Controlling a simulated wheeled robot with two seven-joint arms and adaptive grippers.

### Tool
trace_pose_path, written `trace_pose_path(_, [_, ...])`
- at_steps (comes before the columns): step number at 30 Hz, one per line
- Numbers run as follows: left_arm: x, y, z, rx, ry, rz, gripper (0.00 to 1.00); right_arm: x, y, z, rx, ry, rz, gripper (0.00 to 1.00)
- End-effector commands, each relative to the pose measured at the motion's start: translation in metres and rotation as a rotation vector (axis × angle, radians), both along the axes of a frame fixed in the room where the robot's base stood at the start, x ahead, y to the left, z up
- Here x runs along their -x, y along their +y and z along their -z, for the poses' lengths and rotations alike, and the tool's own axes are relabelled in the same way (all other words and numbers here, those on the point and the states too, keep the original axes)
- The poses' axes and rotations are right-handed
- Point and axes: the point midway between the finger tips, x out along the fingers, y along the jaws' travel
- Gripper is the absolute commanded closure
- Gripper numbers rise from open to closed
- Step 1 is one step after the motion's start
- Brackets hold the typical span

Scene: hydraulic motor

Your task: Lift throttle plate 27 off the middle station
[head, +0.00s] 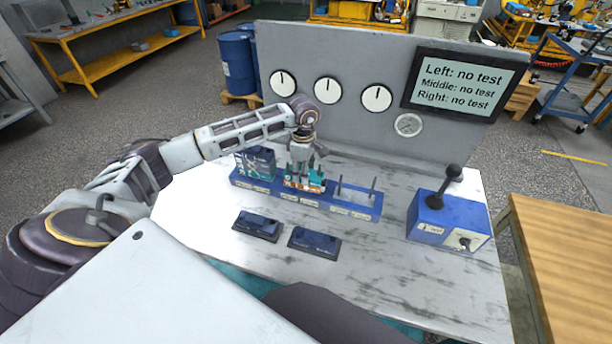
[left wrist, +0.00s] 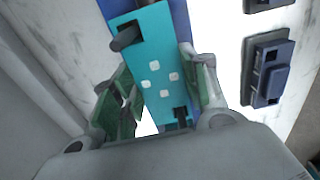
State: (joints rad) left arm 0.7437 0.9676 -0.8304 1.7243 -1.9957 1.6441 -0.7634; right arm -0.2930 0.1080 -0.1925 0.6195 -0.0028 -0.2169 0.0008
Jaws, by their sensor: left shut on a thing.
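A blue rack (head: 272,192) with three stations stands on the marbled table. My left gripper (head: 303,172) points down over its middle station, above a teal and orange stack (head: 302,184). In the left wrist view, my left gripper (left wrist: 158,88) is shut on a teal plate (left wrist: 158,68), one green-padded finger at each long side. The plate has several pale squares and a dark post at each end. No number is readable on it. I cannot tell whether it is lifted clear of what lies beneath. My right gripper is not in view.
The left station holds a dark block (head: 255,163); the right station shows bare posts (head: 357,191). Two dark blue blocks (head: 257,226) (head: 314,242) lie in front of the rack. A blue lever box (head: 447,217) stands right. A gauge panel (head: 345,50) rises behind; its screen (head: 464,85) reads "no test" three times.

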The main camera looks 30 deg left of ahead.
Motion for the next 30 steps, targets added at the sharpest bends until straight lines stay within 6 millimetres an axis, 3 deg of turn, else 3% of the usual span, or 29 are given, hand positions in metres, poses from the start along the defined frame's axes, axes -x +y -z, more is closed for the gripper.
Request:
trace_pose_path(4, [-0.001, 0.000, -0.001, 0.001, -0.002, 0.000, 0.99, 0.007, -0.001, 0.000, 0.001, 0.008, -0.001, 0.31])
trace_pose_path(30, [-0.001, 0.000, -0.027, 0.000, -0.003, -0.001, 0.99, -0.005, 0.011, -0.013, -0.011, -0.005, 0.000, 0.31])
